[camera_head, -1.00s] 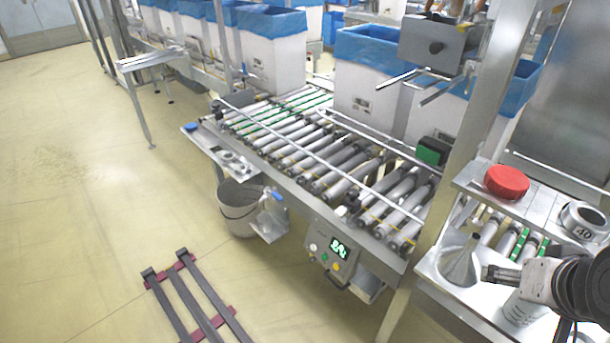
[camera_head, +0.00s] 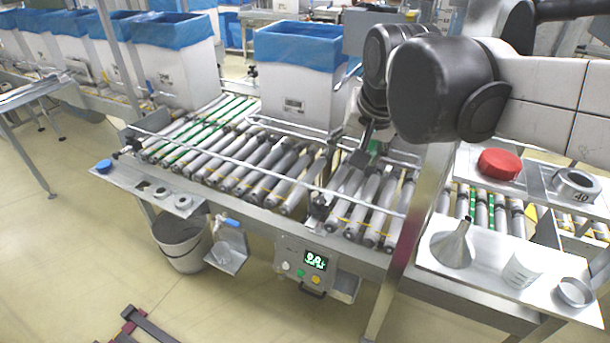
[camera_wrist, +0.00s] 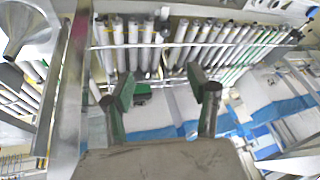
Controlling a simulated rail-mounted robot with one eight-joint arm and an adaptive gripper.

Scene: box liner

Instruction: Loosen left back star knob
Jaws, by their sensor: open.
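No star knob can be told apart with certainty. Small dark fittings sit on the near guide rail (camera_head: 270,163) of the roller conveyor: one at its left end (camera_head: 133,144) and one near the middle (camera_head: 318,206). My gripper (camera_head: 362,157) hangs over the right part of the conveyor, near the back rail, partly hidden by my arm. In the wrist view my gripper (camera_wrist: 166,93) is open and empty, its two fingers well apart.
White boxes with blue liners (camera_head: 295,80) stand at the back of the conveyor. A metal post (camera_head: 418,220) rises right of the rollers. A control panel (camera_head: 315,262) hangs in front.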

